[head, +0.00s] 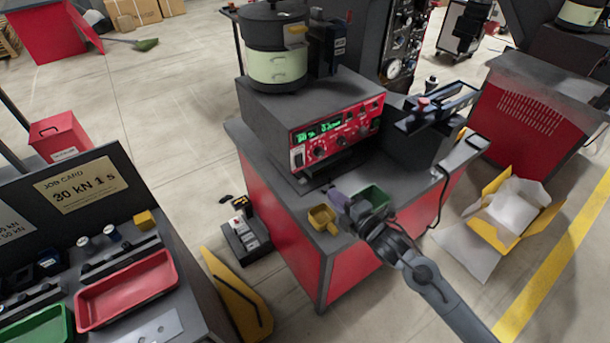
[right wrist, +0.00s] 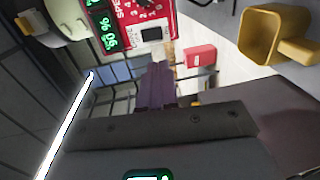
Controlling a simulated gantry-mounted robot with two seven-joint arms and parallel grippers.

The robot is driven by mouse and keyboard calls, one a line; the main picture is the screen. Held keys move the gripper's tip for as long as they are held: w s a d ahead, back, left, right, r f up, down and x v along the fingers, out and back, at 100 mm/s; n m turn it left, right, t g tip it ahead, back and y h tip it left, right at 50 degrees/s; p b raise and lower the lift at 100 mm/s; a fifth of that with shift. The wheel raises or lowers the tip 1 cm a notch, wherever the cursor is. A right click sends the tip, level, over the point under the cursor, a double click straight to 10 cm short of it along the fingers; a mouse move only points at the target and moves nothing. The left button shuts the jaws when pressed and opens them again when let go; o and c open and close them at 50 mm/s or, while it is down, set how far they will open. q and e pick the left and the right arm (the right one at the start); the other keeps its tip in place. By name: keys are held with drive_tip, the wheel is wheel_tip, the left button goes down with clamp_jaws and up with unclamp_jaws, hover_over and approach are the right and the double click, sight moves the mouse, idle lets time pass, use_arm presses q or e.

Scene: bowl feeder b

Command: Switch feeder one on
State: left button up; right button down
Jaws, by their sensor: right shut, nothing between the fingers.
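A bowl feeder (head: 276,62) stands on a grey control box with a red front panel (head: 340,130). The panel has a lit green display (head: 318,131), several knobs and a rocker switch (head: 298,157) at its lower left. The panel also shows in the right wrist view (right wrist: 155,14), with the dark switch (right wrist: 152,34) near its edge. My right gripper (head: 335,194), with purple fingers, is shut and empty in front of and below the panel, apart from the switch. Its fingers show in the right wrist view (right wrist: 160,70). The switch's position is too small to tell. My left gripper is not in view.
A dark tray unit (head: 425,130) stands right of the control box. Another feeder (head: 580,14) is partly visible at the upper right.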

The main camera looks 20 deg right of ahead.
sight(301, 165)
idle(0.3)
drive_tip(key=b+x, duration=0.2)
drive_tip(key=x, duration=1.2)
drive_tip(key=shift+r, duration=0.1)
